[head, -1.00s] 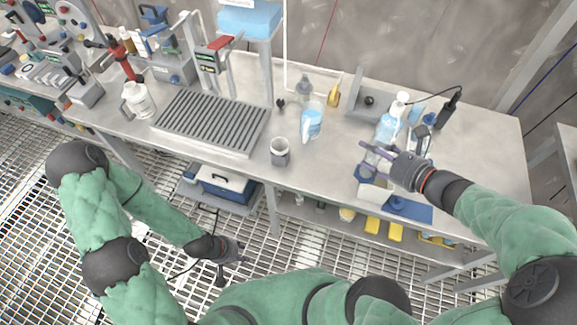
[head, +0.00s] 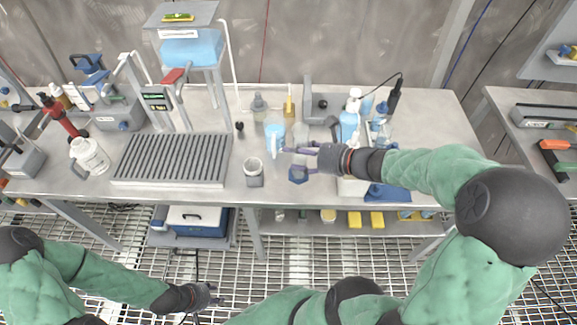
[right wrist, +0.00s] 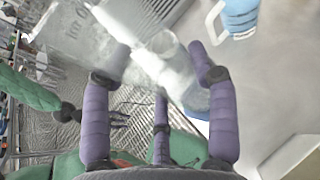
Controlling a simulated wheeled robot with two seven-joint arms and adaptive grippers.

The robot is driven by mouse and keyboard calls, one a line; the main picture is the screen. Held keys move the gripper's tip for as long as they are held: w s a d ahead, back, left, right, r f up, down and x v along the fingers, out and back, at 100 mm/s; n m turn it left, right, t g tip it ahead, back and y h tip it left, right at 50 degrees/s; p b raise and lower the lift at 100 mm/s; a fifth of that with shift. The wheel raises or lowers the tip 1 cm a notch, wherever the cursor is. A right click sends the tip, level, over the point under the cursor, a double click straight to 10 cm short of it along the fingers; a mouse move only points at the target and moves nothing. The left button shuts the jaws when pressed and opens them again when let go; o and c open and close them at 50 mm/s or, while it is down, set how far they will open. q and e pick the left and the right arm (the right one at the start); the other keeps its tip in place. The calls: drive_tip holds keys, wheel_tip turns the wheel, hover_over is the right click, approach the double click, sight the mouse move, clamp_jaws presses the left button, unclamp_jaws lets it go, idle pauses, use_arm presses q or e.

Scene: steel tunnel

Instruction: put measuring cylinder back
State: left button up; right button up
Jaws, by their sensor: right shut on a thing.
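The measuring cylinder (head: 300,132) is clear with a blue base (head: 298,175). My right gripper (head: 290,151) is shut on it and holds it roughly upright over the front middle of the bench (head: 440,150). In the right wrist view, the clear cylinder (right wrist: 168,62) is between the purple fingers (right wrist: 165,65), partly blurred. Whether its base touches the bench is not clear. My left gripper (head: 208,296) is empty, low in front of the bench, with its fingers apart.
A jug of blue liquid (head: 274,128) stands just left of the cylinder, with a grey cup (head: 254,174) nearer the front. A ribbed drain rack (head: 172,160) lies further left. Bottles (head: 349,122), a white tray (head: 352,187) and a blue mat (head: 388,193) are right.

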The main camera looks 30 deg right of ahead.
drive_tip(key=w+f, duration=0.1)
drive_tip(key=w+f+b, duration=0.1)
drive_tip(key=f, duration=0.1)
drive_tip(key=w+f+b, duration=0.1)
drive_tip(key=w+f, duration=0.1)
drive_tip(key=shift+a, duration=0.3)
drive_tip(key=shift+w+f+b, duration=0.15)
drive_tip(key=shift+f+b, duration=0.9)
drive_tip(key=shift+f, duration=0.65)
drive_tip(key=shift+f, duration=0.15)
drive_tip(key=o, duration=1.2)
drive_tip(key=shift+o, duration=0.2)
